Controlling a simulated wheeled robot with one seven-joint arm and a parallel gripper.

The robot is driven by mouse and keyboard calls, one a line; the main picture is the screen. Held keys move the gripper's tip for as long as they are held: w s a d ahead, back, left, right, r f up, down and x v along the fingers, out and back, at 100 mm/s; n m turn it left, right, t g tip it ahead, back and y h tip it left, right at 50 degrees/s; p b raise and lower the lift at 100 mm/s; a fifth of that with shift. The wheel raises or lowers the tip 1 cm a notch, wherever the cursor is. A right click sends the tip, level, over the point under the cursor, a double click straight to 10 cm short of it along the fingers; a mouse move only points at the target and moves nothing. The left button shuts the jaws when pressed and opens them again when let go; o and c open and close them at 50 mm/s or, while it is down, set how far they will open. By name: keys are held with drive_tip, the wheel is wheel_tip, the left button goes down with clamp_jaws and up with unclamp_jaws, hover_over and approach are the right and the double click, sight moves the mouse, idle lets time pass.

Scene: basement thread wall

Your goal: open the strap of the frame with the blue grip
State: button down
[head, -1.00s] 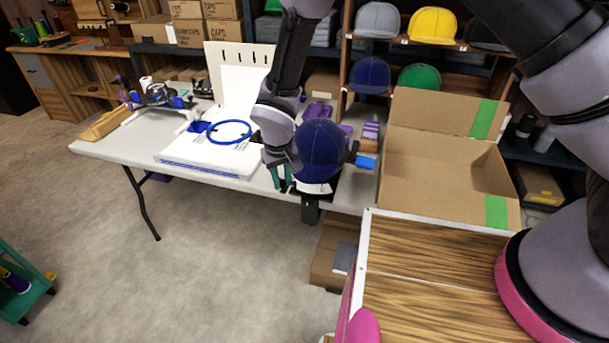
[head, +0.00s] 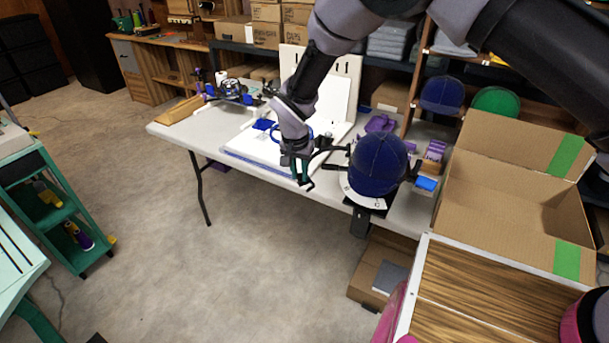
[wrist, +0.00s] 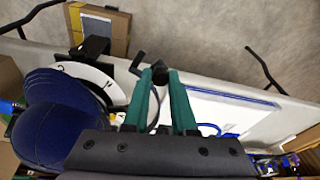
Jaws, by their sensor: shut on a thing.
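A dark blue cap (head: 378,165) sits on a cap frame at the table's front edge. A white marked band (head: 362,197) shows below it; it also appears in the wrist view (wrist: 97,77). A black strap or lever (head: 332,153) reaches left from the frame, apart from the cap. My gripper (head: 303,178), with teal fingers, is left of the cap at the table edge. In the wrist view my gripper (wrist: 160,76) is shut on a dark knobbed part, seemingly the strap's end. I cannot make out a blue grip on this frame.
The white table (head: 215,143) carries a white board with a blue hoop (head: 306,134) behind my gripper. Blue-and-black hardware (head: 235,92) is at the back left. An open cardboard box (head: 510,200) stands right of the cap.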

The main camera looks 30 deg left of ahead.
drive_tip(key=shift+w, duration=0.1)
drive_tip(key=c, duration=0.7)
unclamp_jaws()
drive_tip(key=shift+r, duration=0.1)
drive_tip(key=v, duration=1)
drive_tip(key=shift+r, duration=0.3)
